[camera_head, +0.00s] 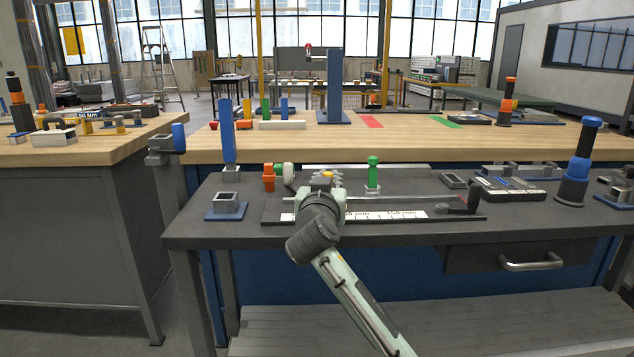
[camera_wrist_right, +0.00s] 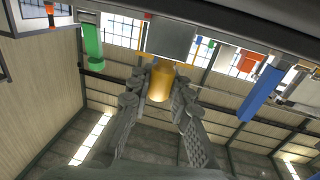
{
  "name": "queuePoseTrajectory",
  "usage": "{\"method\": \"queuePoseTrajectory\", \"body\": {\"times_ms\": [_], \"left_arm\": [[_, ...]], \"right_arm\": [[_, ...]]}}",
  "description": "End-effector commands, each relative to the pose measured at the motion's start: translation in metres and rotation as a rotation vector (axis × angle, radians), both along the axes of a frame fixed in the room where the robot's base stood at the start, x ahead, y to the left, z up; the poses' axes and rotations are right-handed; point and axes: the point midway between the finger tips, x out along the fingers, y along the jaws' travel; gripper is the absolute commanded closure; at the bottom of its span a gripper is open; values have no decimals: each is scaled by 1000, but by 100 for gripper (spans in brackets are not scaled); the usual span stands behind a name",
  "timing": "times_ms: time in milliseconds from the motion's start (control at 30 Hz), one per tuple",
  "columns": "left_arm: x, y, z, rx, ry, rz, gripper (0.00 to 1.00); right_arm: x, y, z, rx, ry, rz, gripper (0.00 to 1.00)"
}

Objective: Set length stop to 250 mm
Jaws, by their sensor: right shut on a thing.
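The length stop's rail with a white printed scale (camera_head: 400,214) lies across the dark bench. The labels I can partly read are near "50 mm" and "150 mm"; a 250 mm mark is not visible. My right gripper (camera_head: 324,181) is over the left part of the rail and hides that stretch of scale. In the right wrist view, the gripper (camera_wrist_right: 161,88) is shut on a yellow cylindrical knob (camera_wrist_right: 160,80). The knob sits against a grey block (camera_wrist_right: 170,38). A dark upright piece (camera_head: 473,192) stands at the rail's right end. My left gripper is not in view.
A green-handled tool (camera_head: 373,172) stands just behind the rail, right of my gripper. An orange piece (camera_head: 268,178) stands to its left. A blue post (camera_head: 228,135) rises farther left. A dark blue post (camera_head: 580,160) and a tray (camera_head: 510,189) are at right.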

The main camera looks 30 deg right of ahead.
Motion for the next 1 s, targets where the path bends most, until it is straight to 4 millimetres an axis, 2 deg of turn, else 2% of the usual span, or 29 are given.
{"method": "queuePoseTrajectory", "body": {"times_ms": [300, 733, 767, 900, 1000], "left_arm": [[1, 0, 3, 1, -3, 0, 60], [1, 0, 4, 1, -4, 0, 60], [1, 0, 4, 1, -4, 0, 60], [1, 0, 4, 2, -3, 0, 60], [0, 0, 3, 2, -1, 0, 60]], "right_arm": [[-17, -27, -3, 2, 5, -1, 100], [-19, -30, -2, 2, 5, 0, 100], [-19, -30, -2, 2, 5, 0, 79], [-19, -30, -2, 2, 4, 0, 62], [-19, -30, -1, 1, 3, 0, 59]]}}
